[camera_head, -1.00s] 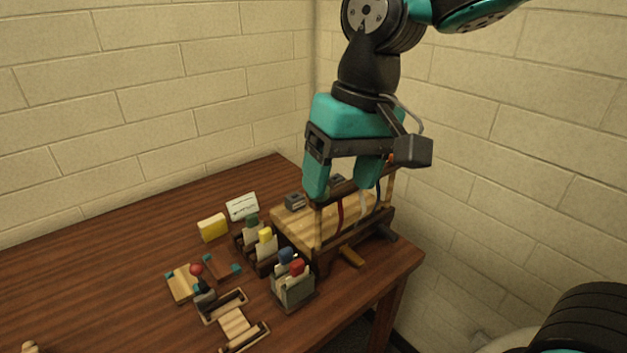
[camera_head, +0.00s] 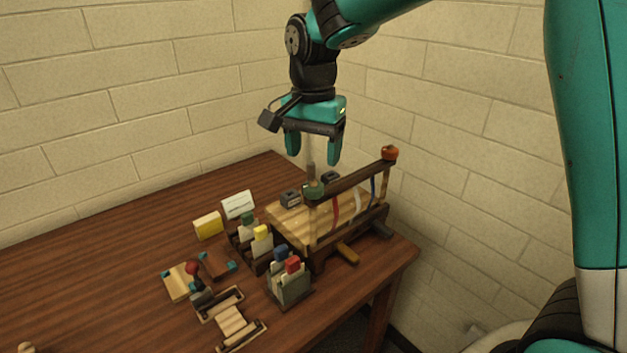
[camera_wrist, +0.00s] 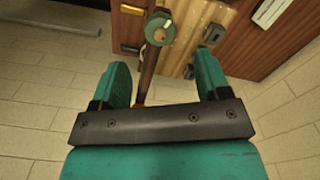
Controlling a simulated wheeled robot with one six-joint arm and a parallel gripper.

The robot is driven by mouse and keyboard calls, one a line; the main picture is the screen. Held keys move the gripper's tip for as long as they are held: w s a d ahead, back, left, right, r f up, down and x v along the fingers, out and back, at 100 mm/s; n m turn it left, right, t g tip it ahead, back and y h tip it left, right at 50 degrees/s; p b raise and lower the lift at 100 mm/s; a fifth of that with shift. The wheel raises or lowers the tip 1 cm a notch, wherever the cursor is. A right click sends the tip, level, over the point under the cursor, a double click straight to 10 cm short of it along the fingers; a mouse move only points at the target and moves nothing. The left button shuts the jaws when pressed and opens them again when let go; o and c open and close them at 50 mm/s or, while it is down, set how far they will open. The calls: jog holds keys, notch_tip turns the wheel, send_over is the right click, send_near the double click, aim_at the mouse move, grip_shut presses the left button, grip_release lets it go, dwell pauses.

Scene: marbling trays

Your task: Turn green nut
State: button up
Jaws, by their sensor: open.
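The green nut (camera_head: 314,189) sits on top of the near-left post of a wooden press, at the left end of its dark top bar. In the wrist view the green nut (camera_wrist: 160,28) shows as a ring around a pale post top, ahead of the fingers and near the top of the picture. My gripper (camera_head: 311,160) is open, empty and pointing down, above the press and a little above the nut. In the wrist view my gripper (camera_wrist: 160,80) has its two teal fingers wide apart, with the dark bar between them farther off.
An orange nut (camera_head: 389,153) tops the press's other post. The wooden press (camera_head: 290,222) stands near the table's right edge, close to the wall. Card holders (camera_head: 290,290), a yellow block (camera_head: 208,224) and a white sign (camera_head: 238,205) lie left. The table's left part is mostly clear.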

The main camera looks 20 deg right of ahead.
aim_at(314, 181)
notch_tip(314, 181, down, 8)
jog(key=shift+r+p, duration=0.25)
jog(key=shift+p, duration=0.15)
jog(key=c, duration=0.9)
